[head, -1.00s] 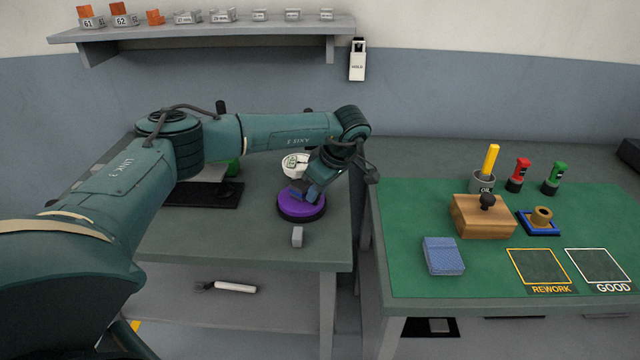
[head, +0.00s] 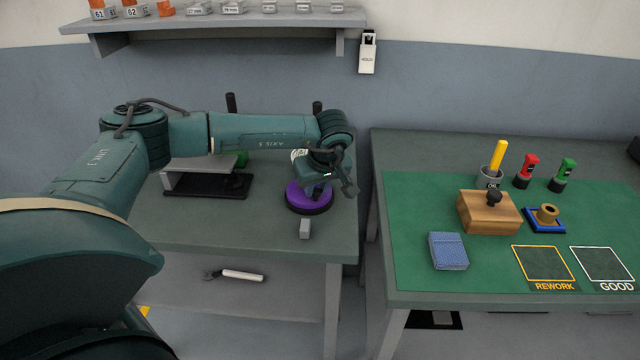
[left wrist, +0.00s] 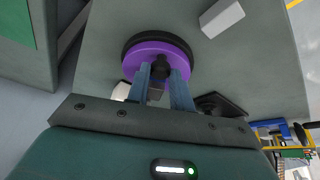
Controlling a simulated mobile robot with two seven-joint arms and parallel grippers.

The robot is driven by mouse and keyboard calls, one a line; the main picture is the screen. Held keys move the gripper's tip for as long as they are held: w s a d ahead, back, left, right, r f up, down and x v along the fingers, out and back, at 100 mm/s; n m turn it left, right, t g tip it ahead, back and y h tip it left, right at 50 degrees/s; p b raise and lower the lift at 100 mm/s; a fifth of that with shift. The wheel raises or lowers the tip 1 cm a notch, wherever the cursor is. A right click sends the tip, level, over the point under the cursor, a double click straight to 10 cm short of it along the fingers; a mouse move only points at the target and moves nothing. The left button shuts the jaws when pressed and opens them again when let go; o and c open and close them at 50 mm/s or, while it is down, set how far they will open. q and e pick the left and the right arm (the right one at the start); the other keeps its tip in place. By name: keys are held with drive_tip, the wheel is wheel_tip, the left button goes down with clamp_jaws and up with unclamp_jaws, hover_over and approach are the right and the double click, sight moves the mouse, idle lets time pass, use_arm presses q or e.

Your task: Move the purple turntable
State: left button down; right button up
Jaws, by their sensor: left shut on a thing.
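The purple turntable (head: 309,199) is a round purple disc on a black base on the left grey table, near its right edge. It also shows in the left wrist view (left wrist: 142,50), with a dark knob (left wrist: 161,66) on it. My left gripper (head: 322,188) reaches over the turntable from above. In the left wrist view its two blue fingers (left wrist: 164,75) are shut on the knob. Part of the disc is hidden behind the gripper in the head view. My right gripper is not in view.
A small grey block (head: 305,229) stands just in front of the turntable. A black-based stand (head: 215,183) is to the left. A gap separates this table from the green-matted table (head: 400,235), which holds a wooden box (head: 488,212) and a blue card stack (head: 448,251).

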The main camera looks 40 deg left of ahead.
use_arm(q)
drive_tip(key=shift+s+a+m+t+h, duration=0.25)
drive_tip(key=shift+m, duration=0.55)
drive_tip(key=shift+s+a+m+t+h, duration=0.2)
drive_tip(key=shift+s+m, duration=0.05)
drive_tip(key=shift+m, duration=0.55)
drive_tip(key=shift+s+a+m+t+h, duration=0.25)
drive_tip(key=shift+m, duration=0.55)
drive_tip(key=shift+a+m, duration=0.1)
drive_tip(key=shift+m, duration=0.2)
drive_tip(key=c, duration=1.2)
unclamp_jaws()
drive_tip(key=shift+s, duration=0.1)
drive_tip(key=shift+c, duration=0.2)
drive_tip(key=shift+r, duration=0.1)
drive_tip(key=b+v, duration=0.1)
drive_tip(key=v, duration=1.2)
drive_tip(key=shift+a, duration=0.1)
